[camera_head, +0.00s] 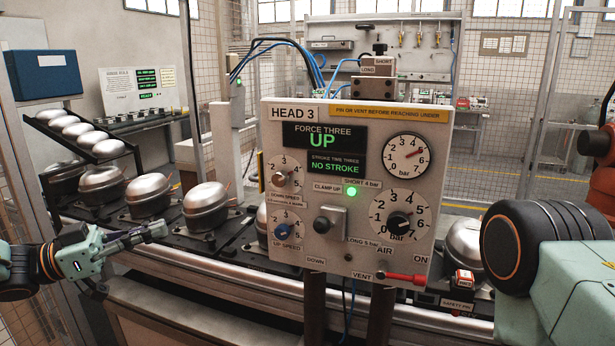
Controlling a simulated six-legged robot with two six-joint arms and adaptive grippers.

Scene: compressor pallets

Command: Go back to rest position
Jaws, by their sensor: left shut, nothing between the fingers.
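My left gripper (150,233) comes in from the left, pale green with grey fingers. Its fingers are shut and empty, and point right in front of the row of compressors. A silver compressor (148,194) stands just behind the fingertips in the picture; I cannot tell how much space lies between them. Another compressor (206,203) sits to the right of it. Large links of my right arm fill the lower right corner; the right gripper itself is not in view.
The Head 3 control panel (348,190) stands in the middle, reading UP and NO STROKE, with a green lamp lit and a red vent lever (391,277) at its lower right. A conveyor rail (262,286) runs across in front. A rack of silver domes (70,127) stands at the left.

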